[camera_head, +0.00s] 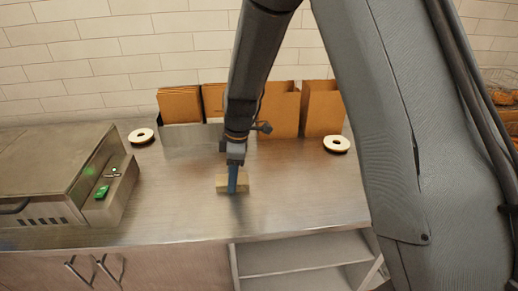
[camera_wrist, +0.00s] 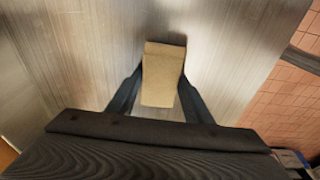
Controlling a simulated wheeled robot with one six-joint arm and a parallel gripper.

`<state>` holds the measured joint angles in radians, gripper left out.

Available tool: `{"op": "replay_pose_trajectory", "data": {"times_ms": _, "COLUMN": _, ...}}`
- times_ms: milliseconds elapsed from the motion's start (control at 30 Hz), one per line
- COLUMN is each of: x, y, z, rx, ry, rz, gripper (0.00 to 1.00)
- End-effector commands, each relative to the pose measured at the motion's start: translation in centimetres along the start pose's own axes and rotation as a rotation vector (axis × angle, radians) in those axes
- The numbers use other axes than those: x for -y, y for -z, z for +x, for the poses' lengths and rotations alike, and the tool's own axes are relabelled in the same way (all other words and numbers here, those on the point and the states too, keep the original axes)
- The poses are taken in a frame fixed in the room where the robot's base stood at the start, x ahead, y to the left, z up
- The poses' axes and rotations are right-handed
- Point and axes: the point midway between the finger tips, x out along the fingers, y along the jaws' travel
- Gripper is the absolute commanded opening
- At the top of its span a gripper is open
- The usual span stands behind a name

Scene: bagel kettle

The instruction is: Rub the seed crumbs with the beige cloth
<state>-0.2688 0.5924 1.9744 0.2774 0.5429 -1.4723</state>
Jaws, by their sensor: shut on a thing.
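The beige cloth (camera_head: 244,184) is a small folded block low over the steel counter, near the middle of the head view. My gripper (camera_head: 233,188) points down and is shut on it. In the wrist view the beige cloth (camera_wrist: 163,75) sits between the two dark fingers of my gripper (camera_wrist: 160,95), and its far end sticks out past them. I cannot tell whether the cloth touches the counter. No seed crumbs can be made out in either view; they may be too small or hidden under the cloth.
A steel appliance (camera_head: 55,180) with a side tray (camera_head: 118,197) stands at left. Brown paper bags (camera_head: 322,108) stand in a steel holder (camera_head: 190,141) along the back. The steel counter (camera_head: 300,195) is clear right of the cloth.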

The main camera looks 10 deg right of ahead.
Motion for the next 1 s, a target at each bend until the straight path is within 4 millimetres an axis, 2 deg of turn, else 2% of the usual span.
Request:
{"op": "replay_pose_trajectory", "data": {"times_ms": 200, "x": -0.1, "y": 1.3, "z": 0.3, "rx": 0.000, "ry": -0.002, "rz": 0.009, "gripper": 0.25}}
{"op": "replay_pose_trajectory", "data": {"times_ms": 1000, "x": -0.1, "y": -4.8, "z": -0.7, "rx": 0.000, "ry": 0.002, "rz": -0.014, "gripper": 0.25}}
